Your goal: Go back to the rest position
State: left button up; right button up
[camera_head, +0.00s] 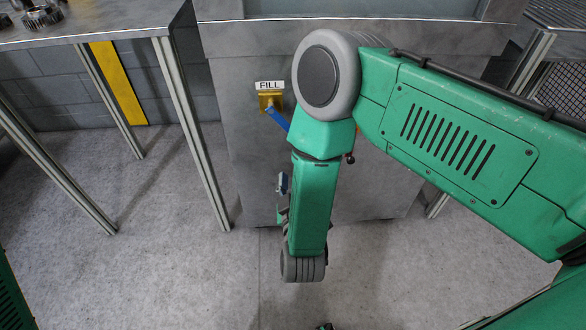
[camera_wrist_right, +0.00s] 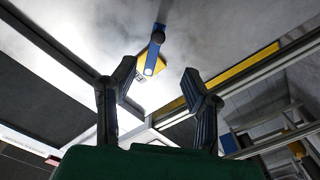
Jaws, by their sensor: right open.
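My right arm reaches in from the right in the head view and bends down in front of a grey metal machine. My right gripper (camera_head: 283,184) is mostly hidden behind the forearm. In the wrist view my right gripper (camera_wrist_right: 160,80) is open and empty, its two dark fingers well apart. A blue lever (camera_wrist_right: 155,52) on a yellow mount appears beyond and between the fingers, apart from them. In the head view the blue lever (camera_head: 277,117) slants down to the right under a FILL label (camera_head: 269,86), partly hidden by my arm. My left gripper is not in view.
The grey machine (camera_head: 245,160) stands close behind my right arm. A metal table (camera_head: 100,25) with gears (camera_head: 42,16) stands at the left, its legs reaching the floor. A mesh-sided rack (camera_head: 562,88) is at the right. The grey floor (camera_head: 160,270) is clear at the front left.

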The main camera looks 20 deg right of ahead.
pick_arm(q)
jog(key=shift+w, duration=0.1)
pick_arm(e)
jog(key=s+d+f+m+g+y+p, duration=0.1)
jog(key=s+d+f+g+y+p, duration=0.4)
jog(key=s+g, duration=0.4)
pick_arm(q)
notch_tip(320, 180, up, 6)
jog(key=p, duration=0.1)
pick_arm(e)
jog(key=s+d+m+g, duration=0.1)
jog(key=s+d+g, duration=0.2)
jog(key=s, duration=0.7)
jog(key=s+d+r+m+g, duration=0.1)
jog(key=s+d+g, duration=0.2)
jog(key=s, duration=0.6)
jog(key=shift+s+d+m+g, duration=0.2)
jog(key=shift+s+m+g, duration=0.2)
jog(key=shift+g, duration=0.5)
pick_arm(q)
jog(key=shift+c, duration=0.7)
pick_arm(e)
jog(key=shift+w, duration=0.1)
jog(key=shift+c, duration=0.7)
